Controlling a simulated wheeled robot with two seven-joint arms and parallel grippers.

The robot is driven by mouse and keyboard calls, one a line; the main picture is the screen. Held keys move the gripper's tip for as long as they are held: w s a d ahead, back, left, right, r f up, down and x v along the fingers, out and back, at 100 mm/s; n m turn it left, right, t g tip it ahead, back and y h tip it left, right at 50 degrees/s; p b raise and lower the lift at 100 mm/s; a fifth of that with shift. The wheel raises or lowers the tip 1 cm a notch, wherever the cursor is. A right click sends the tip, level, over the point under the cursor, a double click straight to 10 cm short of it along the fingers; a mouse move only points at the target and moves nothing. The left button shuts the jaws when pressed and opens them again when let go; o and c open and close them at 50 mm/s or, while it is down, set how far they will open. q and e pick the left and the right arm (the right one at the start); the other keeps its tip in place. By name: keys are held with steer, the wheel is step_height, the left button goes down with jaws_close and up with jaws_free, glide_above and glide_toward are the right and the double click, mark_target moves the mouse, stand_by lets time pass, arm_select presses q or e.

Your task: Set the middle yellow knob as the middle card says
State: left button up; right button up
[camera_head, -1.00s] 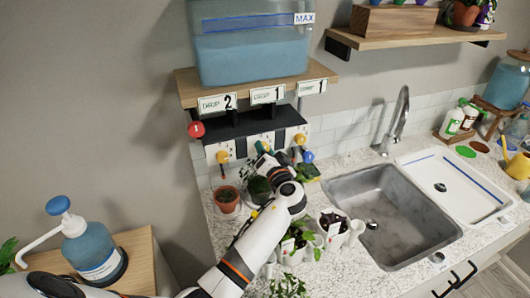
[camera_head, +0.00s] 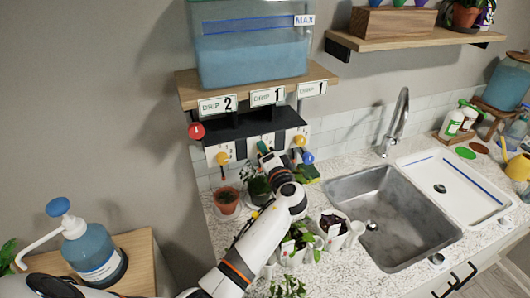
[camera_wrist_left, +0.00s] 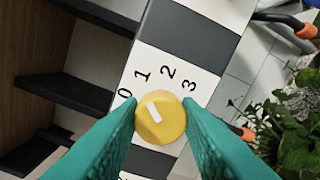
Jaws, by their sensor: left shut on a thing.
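The middle yellow knob (camera_wrist_left: 166,128) sits on a white dial plate (camera_wrist_left: 175,55) marked 0, 1, 2 and 3. Its white mark tilts up and left, pointing about at the 1. My left gripper (camera_wrist_left: 160,118), with teal fingers, is shut on the knob, one finger on each side. In the head view my left gripper (camera_head: 264,148) is at the middle of the panel and hides the knob. The middle card (camera_head: 267,96) reads DRIP 1. My right gripper is not in view.
Other yellow knobs flank it at left (camera_head: 222,158) and right (camera_head: 300,140). The left card (camera_head: 217,104) reads DRIP 2, the right card (camera_head: 312,88) DRIP 1. A water tank (camera_head: 252,45) stands above. Potted plants (camera_head: 227,201) crowd the counter below, left of the sink (camera_head: 385,210).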

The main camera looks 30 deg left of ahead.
arm_select(q)
steer(key=shift+f, duration=0.1)
steer(key=o, duration=1)
steer(key=shift+d, duration=0.1)
steer(key=shift+c, duration=0.2)
steer(key=b+v, duration=0.5)
steer(key=v, duration=0.7)
